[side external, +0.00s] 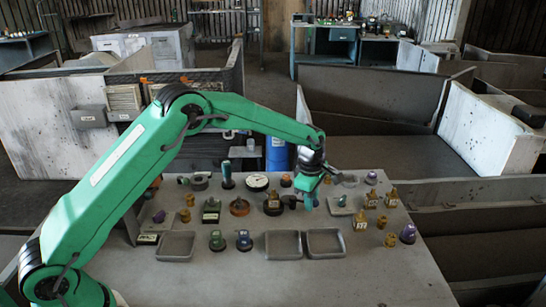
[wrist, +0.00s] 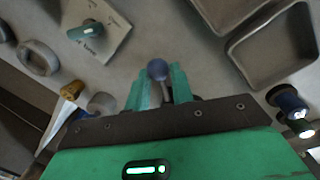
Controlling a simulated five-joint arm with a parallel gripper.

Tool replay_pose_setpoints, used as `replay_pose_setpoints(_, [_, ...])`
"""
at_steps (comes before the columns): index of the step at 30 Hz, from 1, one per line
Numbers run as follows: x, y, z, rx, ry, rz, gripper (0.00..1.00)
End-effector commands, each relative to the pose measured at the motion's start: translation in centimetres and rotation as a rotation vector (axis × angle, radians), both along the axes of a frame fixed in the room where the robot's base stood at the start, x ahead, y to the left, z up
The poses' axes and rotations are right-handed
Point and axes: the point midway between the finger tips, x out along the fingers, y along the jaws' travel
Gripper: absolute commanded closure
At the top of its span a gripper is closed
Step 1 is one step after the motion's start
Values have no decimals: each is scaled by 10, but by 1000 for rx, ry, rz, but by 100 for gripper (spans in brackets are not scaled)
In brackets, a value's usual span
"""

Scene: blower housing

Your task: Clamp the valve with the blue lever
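My gripper (side external: 309,197) is low over the right-middle part of the grey table, pointing down. In the wrist view, my gripper's two teal fingers (wrist: 161,92) stand apart on either side of a blue-grey round-ended lever (wrist: 157,70). Its knob shows just beyond the fingertips, and a thin stem runs back between them. I cannot tell whether either finger touches it. The valve body below is hidden by the fingers and the dark gripper bar.
A plate with a green knob (wrist: 92,30) lies close by. Empty grey trays (side external: 283,245) (side external: 325,243) sit toward the front. A dark blue-topped part (wrist: 288,100) and a brass fitting (wrist: 72,90) flank the gripper. The table front (side external: 300,285) is clear.

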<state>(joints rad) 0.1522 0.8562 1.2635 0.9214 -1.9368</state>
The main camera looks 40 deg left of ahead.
Motion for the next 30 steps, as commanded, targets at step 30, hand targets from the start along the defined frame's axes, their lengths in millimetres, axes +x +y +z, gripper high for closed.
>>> replay_pose_setpoints(30, [20, 6, 0, -27, 19, 337, 100])
